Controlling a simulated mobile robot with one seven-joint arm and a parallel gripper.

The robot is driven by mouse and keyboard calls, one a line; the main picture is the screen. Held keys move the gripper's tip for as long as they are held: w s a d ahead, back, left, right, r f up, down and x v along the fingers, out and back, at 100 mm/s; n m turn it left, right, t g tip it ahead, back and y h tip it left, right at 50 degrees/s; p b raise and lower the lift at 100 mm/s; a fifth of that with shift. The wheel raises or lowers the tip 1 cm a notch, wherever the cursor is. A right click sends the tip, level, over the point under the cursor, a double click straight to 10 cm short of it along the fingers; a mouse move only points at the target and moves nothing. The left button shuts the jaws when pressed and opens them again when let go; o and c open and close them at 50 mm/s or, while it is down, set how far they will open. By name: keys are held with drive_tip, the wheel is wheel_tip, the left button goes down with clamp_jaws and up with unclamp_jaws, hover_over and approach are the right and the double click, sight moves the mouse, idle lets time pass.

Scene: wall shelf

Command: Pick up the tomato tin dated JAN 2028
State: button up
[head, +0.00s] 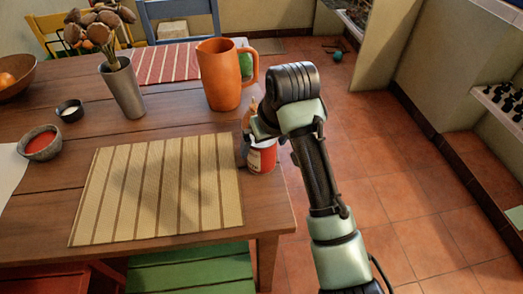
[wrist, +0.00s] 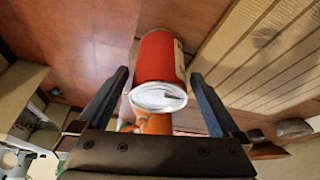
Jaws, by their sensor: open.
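A red tin (head: 262,158) with a pale label stands near the right edge of the wooden table, partly hidden by my arm. In the wrist view the tin (wrist: 157,58) shows its red side, part of a cream label and its silver end. No date can be read on it. My gripper (wrist: 158,74) is open, with one dark finger on each side of the tin and a visible gap at both. In the head view my gripper (head: 249,148) is at the tin, mostly hidden by its own wrist.
A striped mat (head: 160,190) lies left of the tin. An orange pitcher (head: 222,75) stands behind it, with a green object (head: 245,62) partly hidden beyond. A vase of flowers (head: 123,88) and bowls (head: 40,145) are further left. Right of the table is open tiled floor.

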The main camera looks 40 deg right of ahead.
drive_tip(key=b+x, duration=0.1)
drive_tip(key=x, duration=0.3)
drive_tip(key=shift+w, duration=0.1)
clamp_jaws()
idle(0.3)
